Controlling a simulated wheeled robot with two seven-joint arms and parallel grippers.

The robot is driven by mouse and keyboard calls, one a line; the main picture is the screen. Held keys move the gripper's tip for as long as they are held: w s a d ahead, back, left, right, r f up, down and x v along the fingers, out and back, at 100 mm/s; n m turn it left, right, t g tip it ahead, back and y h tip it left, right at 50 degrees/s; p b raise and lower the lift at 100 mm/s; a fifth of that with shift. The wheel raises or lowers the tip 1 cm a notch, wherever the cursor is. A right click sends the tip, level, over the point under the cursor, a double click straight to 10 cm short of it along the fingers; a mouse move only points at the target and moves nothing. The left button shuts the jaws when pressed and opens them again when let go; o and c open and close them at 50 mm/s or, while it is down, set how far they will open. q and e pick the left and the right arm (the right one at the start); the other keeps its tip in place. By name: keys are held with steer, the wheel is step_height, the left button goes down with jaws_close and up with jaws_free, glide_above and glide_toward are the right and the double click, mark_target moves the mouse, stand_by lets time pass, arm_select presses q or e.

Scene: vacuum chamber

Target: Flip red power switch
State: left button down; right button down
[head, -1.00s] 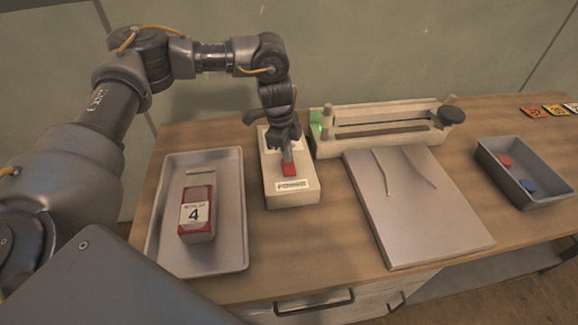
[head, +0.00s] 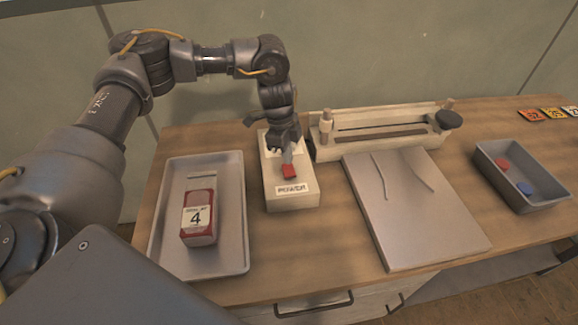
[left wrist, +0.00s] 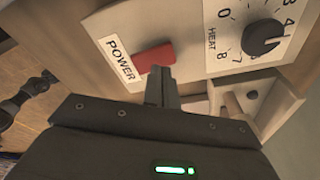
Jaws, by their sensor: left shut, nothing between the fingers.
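The red power switch (head: 289,172) sits on top of a cream control box (head: 306,200) with a POWER label (head: 292,188) at its near end. In the left wrist view the red switch (left wrist: 153,58) lies beside the POWER label (left wrist: 121,60). My left gripper (head: 287,160) points down over the box, shut and empty. Its fingertips (left wrist: 160,75) are at the edge of the switch; I cannot tell if they touch it. The gripper hides part of the box behind the switch. My right gripper is not in view.
A heat dial (left wrist: 263,37) is on the same box. A long cream sealer-like device (head: 385,149) stands behind right, with a grey board (head: 425,225) before it. A tray (head: 233,250) with a red-labelled pack (head: 199,218) lies left; a grey bin (head: 545,200) lies right.

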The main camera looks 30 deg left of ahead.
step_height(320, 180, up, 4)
steer(key=p, duration=0.4)
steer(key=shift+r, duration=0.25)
